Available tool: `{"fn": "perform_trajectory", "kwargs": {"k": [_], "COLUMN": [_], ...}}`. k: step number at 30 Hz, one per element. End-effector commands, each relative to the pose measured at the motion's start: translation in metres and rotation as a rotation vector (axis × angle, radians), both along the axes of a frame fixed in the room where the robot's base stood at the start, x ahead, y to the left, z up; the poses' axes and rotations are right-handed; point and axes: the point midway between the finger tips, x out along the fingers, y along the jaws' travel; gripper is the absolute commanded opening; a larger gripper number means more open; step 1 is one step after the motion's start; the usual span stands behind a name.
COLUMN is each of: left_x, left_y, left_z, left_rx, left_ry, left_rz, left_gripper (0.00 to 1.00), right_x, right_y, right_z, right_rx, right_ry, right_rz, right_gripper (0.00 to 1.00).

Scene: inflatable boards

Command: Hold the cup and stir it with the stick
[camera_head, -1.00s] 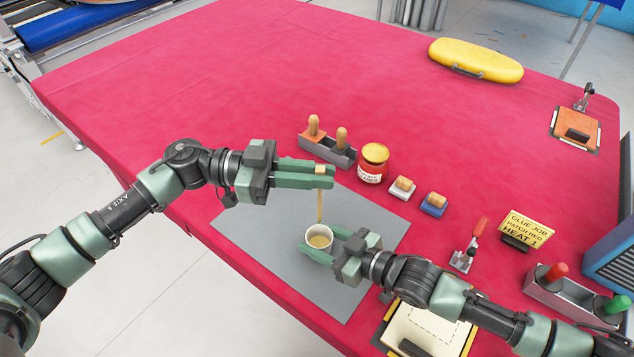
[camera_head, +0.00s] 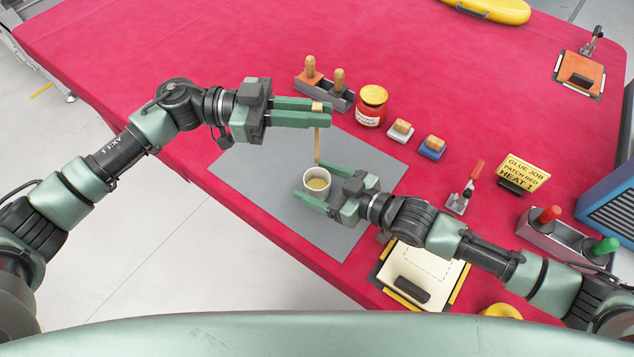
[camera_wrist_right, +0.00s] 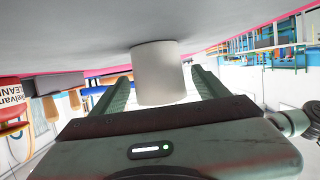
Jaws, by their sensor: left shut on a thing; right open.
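A small white cup (camera_head: 312,194) with tan liquid stands on the grey mat (camera_head: 268,200). My right gripper (camera_head: 312,183) is open, its fingers on either side of the cup. In the right wrist view the cup (camera_wrist_right: 158,75) sits between the two fingers, with a gap seen at least on the right; contact on the left is unclear. My left gripper (camera_head: 325,113) is shut on the stick (camera_head: 317,147) by its block-like top, above and behind the cup. The stick hangs nearly upright, its lower end near the cup's back rim; whether it is inside is unclear.
A red can (camera_head: 371,110), a holder with wooden-handled tools (camera_head: 325,88) and two small handled blocks (camera_head: 400,132) stand behind the mat. A toggle clamp (camera_head: 464,190), a yellow sign (camera_head: 524,172) and a cream patch board (camera_head: 418,270) lie to the right. The red table's far left is clear.

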Motion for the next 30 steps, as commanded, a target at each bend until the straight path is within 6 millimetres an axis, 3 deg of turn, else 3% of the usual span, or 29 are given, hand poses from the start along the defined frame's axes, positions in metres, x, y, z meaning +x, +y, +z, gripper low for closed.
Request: {"fn": "perform_trajectory", "kwargs": {"k": [18, 30], "left_x": [0.000, 0.000], "left_y": [0.000, 0.000], "left_z": [0.000, 0.000], "left_rx": [0.000, 0.000], "left_ry": [0.000, 0.000], "left_rz": [0.000, 0.000], "left_gripper": [0.00, 0.00], "right_x": [-0.060, -0.066], "right_y": [-0.083, -0.091], "right_z": [0.030, 0.035], "right_rx": [-0.002, 0.000], "right_ry": [0.002, 0.000], "right_rz": [-0.001, 0.000], "right_gripper": [0.75, 0.75]}}
